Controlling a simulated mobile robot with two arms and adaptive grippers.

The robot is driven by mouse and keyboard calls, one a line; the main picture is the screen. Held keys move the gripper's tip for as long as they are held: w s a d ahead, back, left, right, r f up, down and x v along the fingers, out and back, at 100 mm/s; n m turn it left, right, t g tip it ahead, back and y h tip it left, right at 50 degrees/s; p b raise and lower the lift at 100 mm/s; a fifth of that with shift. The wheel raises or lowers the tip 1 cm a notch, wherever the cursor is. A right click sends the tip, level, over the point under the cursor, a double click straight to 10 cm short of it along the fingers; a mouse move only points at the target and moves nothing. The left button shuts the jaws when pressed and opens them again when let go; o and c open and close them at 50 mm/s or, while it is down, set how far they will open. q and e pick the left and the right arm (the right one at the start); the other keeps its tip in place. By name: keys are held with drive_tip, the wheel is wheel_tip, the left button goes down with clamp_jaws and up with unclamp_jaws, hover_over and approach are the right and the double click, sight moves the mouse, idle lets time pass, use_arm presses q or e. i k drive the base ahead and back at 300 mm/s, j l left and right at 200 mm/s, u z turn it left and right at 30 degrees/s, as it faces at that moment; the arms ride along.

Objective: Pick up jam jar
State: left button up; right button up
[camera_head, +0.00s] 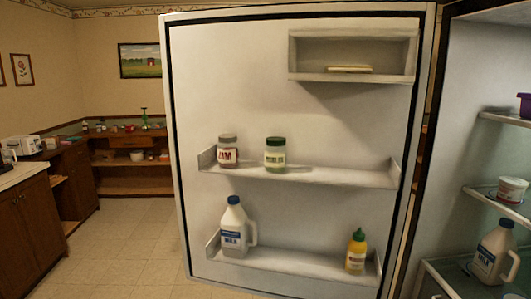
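The jam jar (228,152) stands upright on the middle shelf (335,176) of the open fridge door, at the shelf's left end. It has a greyish lid and a white label reading JAM. A second jar (275,155) with a green lid and pale label stands just to its right, a small gap apart. Neither of my grippers shows in the head view.
The door's lower shelf (300,262) holds a milk jug (235,230) and a yellow bottle (356,252). The upper compartment (300,55) holds a flat pale item. The fridge interior with stocked shelves is at right. Open floor (125,240) lies left of the door.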

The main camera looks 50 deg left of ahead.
sight(228, 147)
drive_tip(key=u, duration=1.85)
